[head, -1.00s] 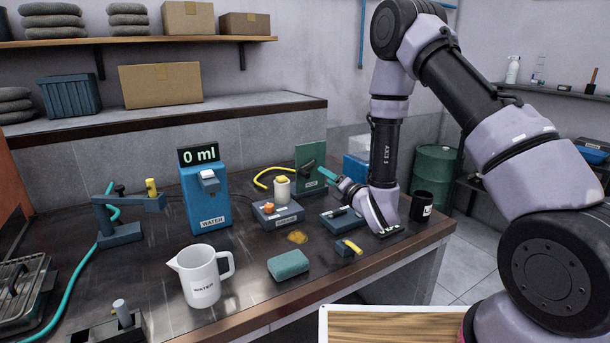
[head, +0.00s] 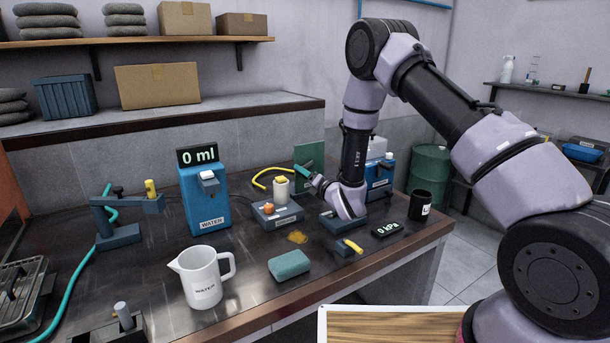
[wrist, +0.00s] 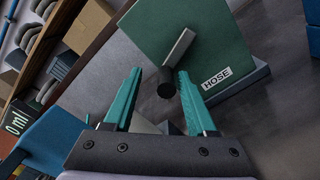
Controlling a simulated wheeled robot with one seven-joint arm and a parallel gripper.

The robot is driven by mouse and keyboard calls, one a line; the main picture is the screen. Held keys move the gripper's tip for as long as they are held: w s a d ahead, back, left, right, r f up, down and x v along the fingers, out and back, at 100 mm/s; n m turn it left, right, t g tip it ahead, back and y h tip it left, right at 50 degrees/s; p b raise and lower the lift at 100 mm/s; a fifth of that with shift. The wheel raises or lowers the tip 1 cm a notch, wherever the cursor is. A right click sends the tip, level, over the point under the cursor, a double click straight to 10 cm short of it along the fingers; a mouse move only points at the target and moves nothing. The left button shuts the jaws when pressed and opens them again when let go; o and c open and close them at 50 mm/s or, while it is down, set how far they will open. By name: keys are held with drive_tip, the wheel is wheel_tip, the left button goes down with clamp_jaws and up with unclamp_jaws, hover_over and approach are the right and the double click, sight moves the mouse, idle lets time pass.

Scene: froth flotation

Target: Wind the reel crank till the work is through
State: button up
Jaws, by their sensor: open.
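The hose reel is a green upright block (wrist: 170,30) with a "HOSE" label in the wrist view; it also shows as a green panel (head: 307,153) at the back of the bench in the head view. Its crank is a grey bar with a dark round knob (wrist: 166,90), standing out from the green face. My gripper (wrist: 160,80) is open, its two teal fingers apart with the knob between their tips. I cannot tell whether either finger touches it. In the head view my gripper (head: 308,170) is in front of the panel and hides the crank.
A yellow hose (head: 265,177) curves left of the reel. A small device with an orange knob (head: 268,209), the blue water dispenser (head: 206,200) and a white jug (head: 202,277) stand to the left. A 0 kPa display (head: 387,230) and black cup (head: 420,202) stand right.

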drive_tip(key=shift+c, duration=0.4)
clamp_jaws()
drive_tip(key=shift+a+r+m, duration=0.1)
drive_tip(key=shift+r+m, duration=0.1)
drive_tip(key=shift+m, duration=0.1)
